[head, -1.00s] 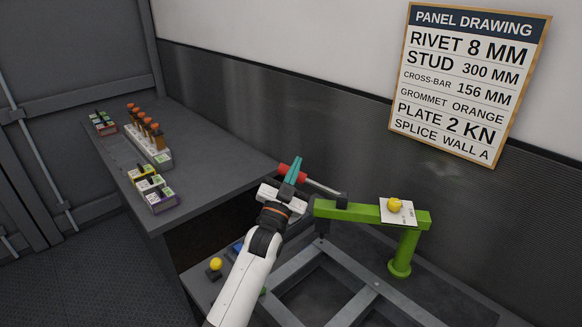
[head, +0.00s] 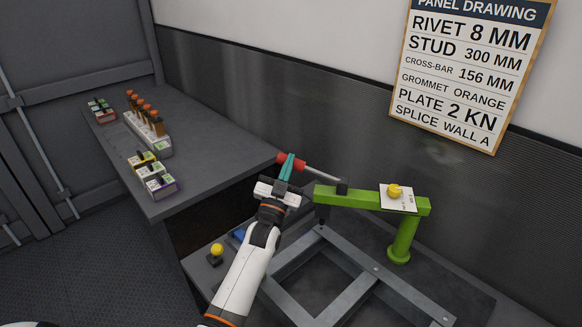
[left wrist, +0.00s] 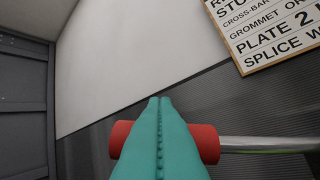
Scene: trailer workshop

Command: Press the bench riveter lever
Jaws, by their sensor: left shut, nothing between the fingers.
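The bench riveter (head: 360,200) has a green arm and post on the lower bench. Its lever (head: 322,173) is a grey metal rod that slants up to the left and ends in a red grip (head: 298,164). My left gripper (head: 290,156) has teal fingers, shut and empty, and crosses in front of the red grip. In the left wrist view the shut fingers (left wrist: 160,100) cover the middle of the red grip (left wrist: 206,143), which shows on both sides. I cannot tell whether they touch it. My right gripper is not in view.
A metal frame (head: 362,307) lies under the riveter. A yellow knob (head: 394,191) sits on a white card on the green arm. A yellow-topped button (head: 217,249) stands at the left. A panel drawing (head: 467,80) hangs on the wall.

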